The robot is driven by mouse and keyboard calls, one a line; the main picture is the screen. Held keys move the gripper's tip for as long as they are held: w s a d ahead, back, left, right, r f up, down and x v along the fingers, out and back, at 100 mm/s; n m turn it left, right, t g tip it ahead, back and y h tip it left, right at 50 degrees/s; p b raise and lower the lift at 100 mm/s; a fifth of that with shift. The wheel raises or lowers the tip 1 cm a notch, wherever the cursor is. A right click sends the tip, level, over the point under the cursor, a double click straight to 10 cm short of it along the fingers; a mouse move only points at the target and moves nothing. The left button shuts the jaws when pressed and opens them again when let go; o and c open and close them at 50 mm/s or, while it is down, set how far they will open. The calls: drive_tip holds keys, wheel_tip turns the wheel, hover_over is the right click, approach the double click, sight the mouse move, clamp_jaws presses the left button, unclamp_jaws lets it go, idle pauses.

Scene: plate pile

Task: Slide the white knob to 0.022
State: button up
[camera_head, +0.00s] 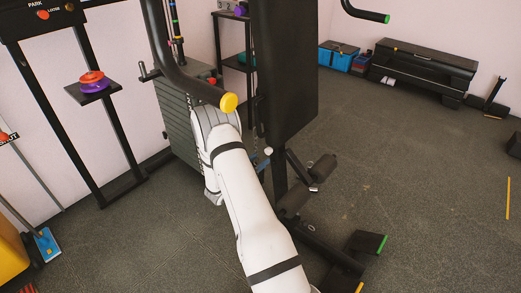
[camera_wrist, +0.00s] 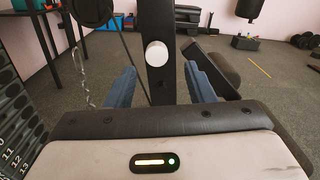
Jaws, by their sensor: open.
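The white knob (camera_wrist: 156,53) is a round pale cap on a dark upright post of the exercise machine. In the wrist view it sits between and beyond the fingertips of my gripper (camera_wrist: 160,69). In the head view the knob (camera_head: 268,151) shows small, just below the black pad. My gripper is open, with its two blue fingers apart and nothing held between them. The gap from fingertips to knob is hard to judge. In the head view my gripper is mostly hidden behind my white arm and the machine.
A tall black pad (camera_head: 284,65) hangs over the knob area. A black bar with a yellow end cap (camera_head: 229,103) passes close above my arm. Foam rollers (camera_head: 295,202) stick out lower right. A numbered weight stack (camera_wrist: 18,130) stands left. Open floor lies farther right.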

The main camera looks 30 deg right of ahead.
sight(267, 152)
drive_tip(key=x, duration=0.2)
drive_tip(key=b+x, duration=0.1)
drive_tip(key=x, duration=0.3)
drive_tip(key=shift+w+a, duration=0.1)
drive_tip(key=shift+w, duration=0.2)
clamp_jaws()
drive_tip(key=shift+a, duration=0.1)
